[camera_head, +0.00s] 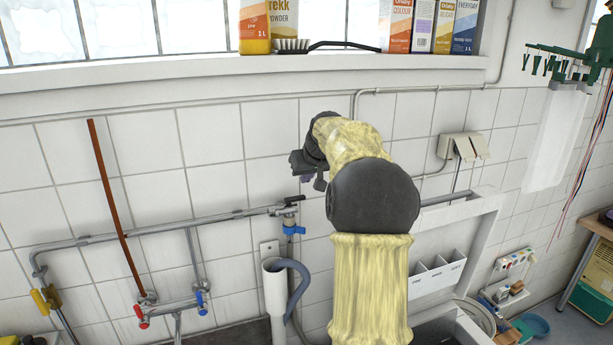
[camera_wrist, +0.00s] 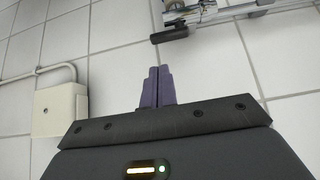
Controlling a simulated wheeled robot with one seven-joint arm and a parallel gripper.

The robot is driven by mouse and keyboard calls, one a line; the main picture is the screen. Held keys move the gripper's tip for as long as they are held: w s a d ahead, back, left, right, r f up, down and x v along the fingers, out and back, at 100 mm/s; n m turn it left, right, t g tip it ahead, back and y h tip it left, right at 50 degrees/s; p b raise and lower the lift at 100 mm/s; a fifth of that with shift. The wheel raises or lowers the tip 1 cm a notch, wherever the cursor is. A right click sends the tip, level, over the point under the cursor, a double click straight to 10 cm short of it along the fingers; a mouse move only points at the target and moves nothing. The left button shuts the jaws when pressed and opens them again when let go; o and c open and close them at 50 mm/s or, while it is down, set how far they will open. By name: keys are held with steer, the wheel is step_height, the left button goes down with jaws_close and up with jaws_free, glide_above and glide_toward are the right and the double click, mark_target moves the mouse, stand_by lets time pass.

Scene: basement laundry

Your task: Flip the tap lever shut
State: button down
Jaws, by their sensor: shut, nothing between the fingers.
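A tap (camera_head: 289,212) sits at the right end of the grey wall pipe, with a blue fitting (camera_head: 293,229) below it. Its black lever (camera_head: 295,199) lies on top, roughly in line with the pipe. The lever also shows in the wrist view (camera_wrist: 170,34) as a dark bar near the top. My gripper (camera_head: 305,180) is just above the lever in the head view. In the wrist view my purple fingers (camera_wrist: 158,74) are pressed together and empty, with a visible gap between their tips and the lever.
A grey hose hangs in a white standpipe (camera_head: 275,290) below the tap. Red and blue valves (camera_head: 172,304) and a rust-brown rod (camera_head: 115,205) are at the left. A socket box (camera_head: 462,147) is on the wall to the right. Boxes and a brush (camera_head: 291,46) line the sill above.

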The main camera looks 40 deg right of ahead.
mark_target(302, 188)
steer(key=p+x, duration=0.2)
steer(key=x, duration=0.6)
steer(key=shift+d, duration=0.15)
